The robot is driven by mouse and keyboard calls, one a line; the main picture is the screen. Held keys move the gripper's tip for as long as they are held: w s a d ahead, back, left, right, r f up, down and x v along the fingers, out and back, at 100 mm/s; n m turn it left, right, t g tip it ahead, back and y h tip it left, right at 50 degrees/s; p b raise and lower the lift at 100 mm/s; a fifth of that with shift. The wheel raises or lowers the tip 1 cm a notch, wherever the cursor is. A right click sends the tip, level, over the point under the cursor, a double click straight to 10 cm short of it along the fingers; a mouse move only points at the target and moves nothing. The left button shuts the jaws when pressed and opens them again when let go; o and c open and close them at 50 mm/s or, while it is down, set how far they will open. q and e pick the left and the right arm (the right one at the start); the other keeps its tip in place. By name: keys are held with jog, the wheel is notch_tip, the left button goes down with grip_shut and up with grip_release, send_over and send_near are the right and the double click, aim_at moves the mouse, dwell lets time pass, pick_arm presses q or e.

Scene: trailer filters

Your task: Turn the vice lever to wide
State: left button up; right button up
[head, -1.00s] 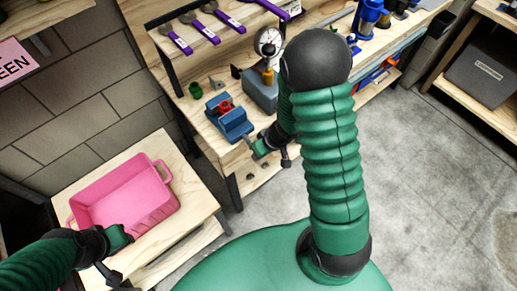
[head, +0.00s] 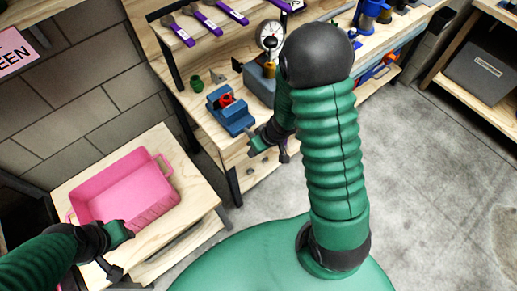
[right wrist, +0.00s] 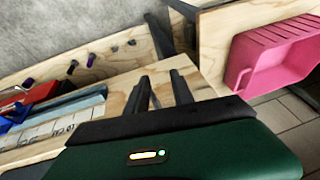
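The blue vice (head: 232,115) stands on the wooden workbench, with a red part (head: 226,99) at its jaws. Its lever cannot be clearly made out; my right gripper is close to the vice's near end. My right gripper (head: 256,147) is just below and right of the vice, partly hidden by my arm. In the right wrist view its two dark fingers (right wrist: 160,92) stand apart with nothing seen between them.
The pink bin (head: 125,188) sits on a low wooden table at left. A dial gauge (head: 270,36) on a grey-blue block stands behind the vice, and a small green part (head: 196,83) lies beside it. Purple-handled tools lie on the upper shelf. Floor at right is clear.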

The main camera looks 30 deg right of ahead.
jog(key=shift+t, duration=0.4)
jog(key=w, duration=0.1)
jog(key=w+r, duration=0.2)
jog(key=w, duration=0.1)
jog(key=shift+d, duration=0.25)
jog(key=s+a+r+p, duration=0.1)
jog(key=s+r+p, duration=0.4)
jog(key=p, duration=0.6)
jog(key=s+a+r+g+p, duration=0.1)
jog(key=s+a+r+p, duration=0.1)
jog(key=s+r+p, duration=0.4)
notch_tip(320, 180, up, 4)
jog(key=p, duration=0.6)
jog(key=shift+r, duration=0.25)
